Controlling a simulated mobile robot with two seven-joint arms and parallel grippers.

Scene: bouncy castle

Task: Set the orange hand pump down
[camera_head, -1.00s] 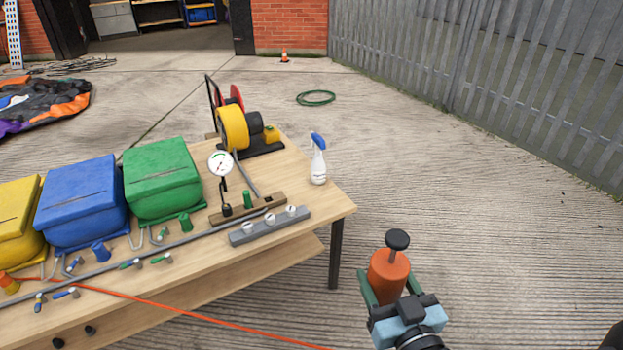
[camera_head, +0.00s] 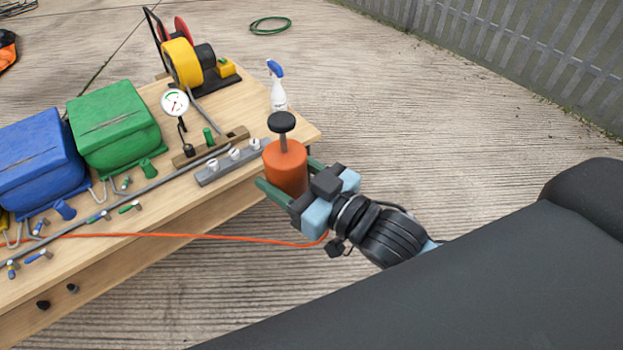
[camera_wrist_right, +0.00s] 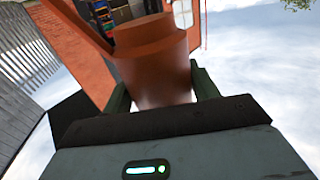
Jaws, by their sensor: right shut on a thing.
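The orange hand pump (camera_head: 285,168) is a short orange cylinder with a dark rod and a round black knob on top. It is upright in my right gripper (camera_head: 288,180), whose green fingers are shut around its sides. In the head view it shows in front of the right end of the wooden table (camera_head: 190,222); whether its base touches anything is hidden. In the right wrist view the pump (camera_wrist_right: 152,65) fills the space between the fingers, tilted with the camera against sky and a brick building. My left gripper is not in view.
A white spray bottle (camera_head: 279,92) stands at the table's right corner. A grey block with white knobs (camera_head: 232,163) lies close to the pump. Green (camera_head: 113,127) and blue (camera_head: 38,160) boxes, a gauge (camera_head: 175,102) and a yellow reel (camera_head: 181,63) stand further left. An orange hose (camera_head: 190,236) runs along the front.

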